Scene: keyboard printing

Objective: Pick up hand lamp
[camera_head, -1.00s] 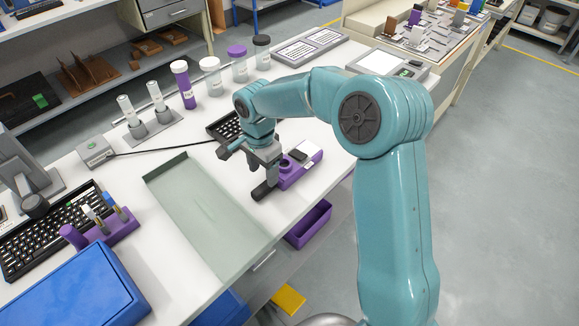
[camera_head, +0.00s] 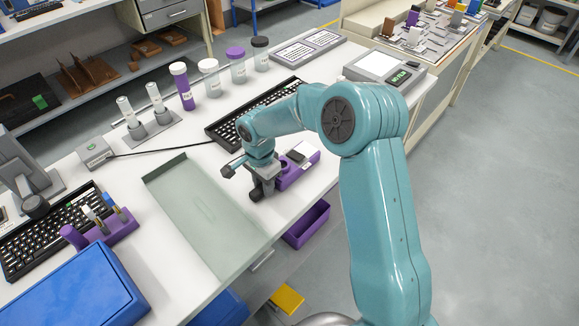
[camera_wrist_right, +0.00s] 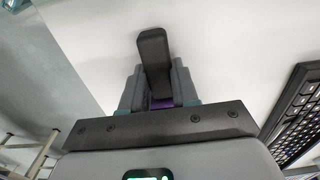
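The hand lamp, a dark grey bar with rounded ends, shows in the right wrist view (camera_wrist_right: 154,58) and sticks out from between the fingers. In the head view it is a small dark shape (camera_head: 256,192) at the front edge of the white table, beside a purple holder (camera_head: 290,180). My right gripper (camera_head: 262,183) is low over it, and its grey fingers (camera_wrist_right: 158,92) lie close against both sides of the lamp. The lamp's lower part is hidden by the gripper. I cannot tell whether the lamp touches the table. My left gripper is not in view.
A shallow grey-green tray (camera_head: 165,178) lies just left of the gripper. A black keyboard (camera_head: 222,130) is behind it. A purple bin (camera_head: 307,222) hangs below the table edge. Several capped jars (camera_head: 209,80) stand at the back.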

